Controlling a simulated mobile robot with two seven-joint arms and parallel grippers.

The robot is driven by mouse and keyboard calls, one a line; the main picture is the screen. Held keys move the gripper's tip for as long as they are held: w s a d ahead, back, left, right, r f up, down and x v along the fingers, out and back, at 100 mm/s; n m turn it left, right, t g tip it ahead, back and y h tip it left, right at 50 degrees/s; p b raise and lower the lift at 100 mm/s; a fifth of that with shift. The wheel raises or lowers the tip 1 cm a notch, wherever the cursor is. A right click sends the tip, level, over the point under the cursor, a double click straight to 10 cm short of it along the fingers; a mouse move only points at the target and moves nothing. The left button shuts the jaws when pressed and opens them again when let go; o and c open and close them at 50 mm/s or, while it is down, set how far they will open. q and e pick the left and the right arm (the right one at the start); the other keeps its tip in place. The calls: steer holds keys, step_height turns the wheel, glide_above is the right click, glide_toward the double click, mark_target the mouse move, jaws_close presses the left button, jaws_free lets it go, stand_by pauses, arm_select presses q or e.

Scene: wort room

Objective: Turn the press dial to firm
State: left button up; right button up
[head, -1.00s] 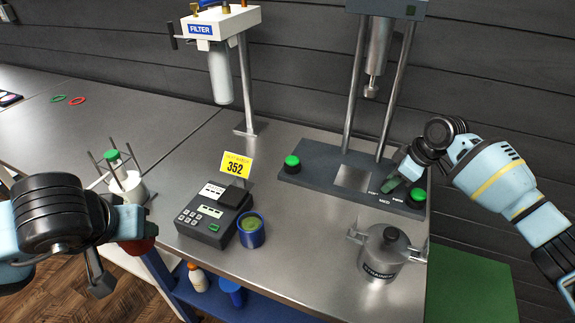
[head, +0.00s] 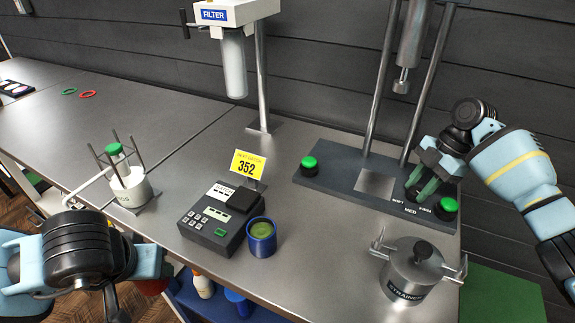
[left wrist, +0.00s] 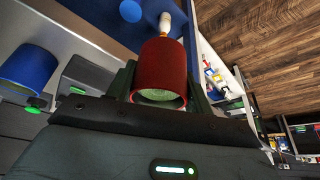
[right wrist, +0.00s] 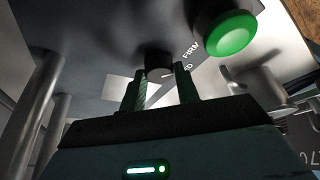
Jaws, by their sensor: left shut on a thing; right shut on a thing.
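The press (head: 330,180) has a dark base with FIRM, MED and SOFT lettering. My right gripper (head: 422,188) points down at the base. In the right wrist view its green fingers (right wrist: 160,88) are shut around a small dark round dial (right wrist: 158,62), beside the FIRM and MED words. In the head view the fingers mostly hide the dial; I cannot tell its exact setting. My left gripper (left wrist: 160,95) is shut on a red cup (left wrist: 162,70) with something pale green inside. In the head view that cup (head: 152,286) is mostly hidden, at the bench's front edge.
Two green buttons (head: 309,163) (head: 446,208) sit on the press base, one close to my right fingers. A lidded strainer pot (head: 412,272) stands in front.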

arm_select(q)
steer(key=shift+s+f+b, duration=0.1)
steer(key=shift+f+b, duration=0.25)
steer(key=shift+f, duration=0.7)
arm_select(e)
steer(key=shift+f+n+g, duration=0.15)
steer(key=shift+n+g, duration=0.25)
steer(key=shift+n, duration=0.7)
steer(key=shift+h, duration=0.3)
steer(key=o, duration=1)
steer(key=shift+c, duration=0.2)
arm_select(q)
steer(key=shift+f, duration=0.1)
arm_select(e)
steer(key=shift+w+d+r, duration=0.1)
steer(key=shift+r, duration=0.25)
arm_select(q)
step_height(320, 180, up, 2)
steer(key=shift+r+p, duration=0.1)
steer(key=shift+p, duration=0.35)
steer(key=shift+r, duration=0.3)
arm_select(e)
steer(key=v, duration=1.1)
steer(key=shift+r, duration=0.2)
